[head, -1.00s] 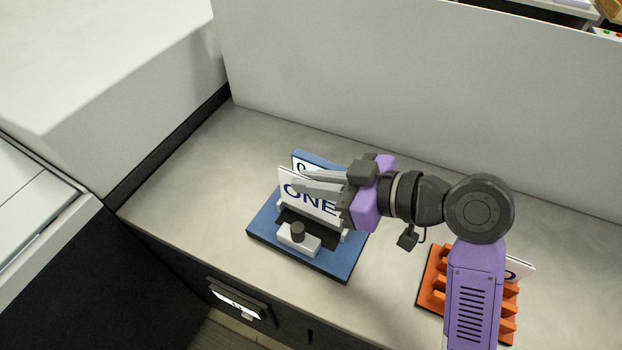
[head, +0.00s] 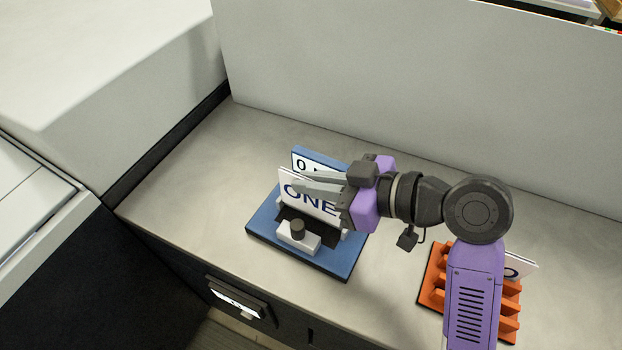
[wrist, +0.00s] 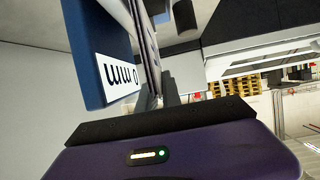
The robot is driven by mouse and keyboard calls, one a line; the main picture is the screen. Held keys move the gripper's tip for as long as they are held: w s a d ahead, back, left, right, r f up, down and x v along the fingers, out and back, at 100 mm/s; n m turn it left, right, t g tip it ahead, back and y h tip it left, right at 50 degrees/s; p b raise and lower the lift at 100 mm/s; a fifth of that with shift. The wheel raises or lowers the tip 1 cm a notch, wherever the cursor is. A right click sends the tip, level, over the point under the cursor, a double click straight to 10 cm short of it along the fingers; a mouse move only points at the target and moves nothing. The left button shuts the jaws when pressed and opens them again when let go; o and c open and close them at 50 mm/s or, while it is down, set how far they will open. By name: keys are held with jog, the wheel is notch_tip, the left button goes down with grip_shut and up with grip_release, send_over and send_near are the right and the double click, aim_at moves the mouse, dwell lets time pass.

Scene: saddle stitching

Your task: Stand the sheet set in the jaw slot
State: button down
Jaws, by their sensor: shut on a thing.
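The sheet set (head: 309,206) is a white card printed "ONE" in dark blue. It stands nearly upright at the jaw slot on the blue-based fixture (head: 345,263). My gripper (head: 308,183) is shut on its upper part, one finger in front and one behind. In front of the card are a dark plate, a white block and a black knob (head: 298,229). The card's bottom edge is hidden behind these parts, so I cannot tell how deep it sits. In the wrist view the blue back panel (wrist: 92,45) with a white label (wrist: 121,79) shows beside the fingers.
An orange slotted rack (head: 434,280) at the right holds another white card (head: 519,267), partly hidden by my arm. A grey wall panel (head: 420,90) stands behind the counter. The counter (head: 180,200) left of the fixture is clear.

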aim_at(312, 212)
jog(key=shift+f+b, duration=1.3)
jog(key=shift+f, duration=0.5)
jog(key=c, duration=1.5)
grip_release()
jog(key=shift+o, duration=0.2)
jog(key=v, duration=0.7)
jog(key=shift+s+d+r+b, duration=0.1)
jog(key=shift+s+d+b, duration=0.1)
jog(key=shift+d+b, duration=0.15)
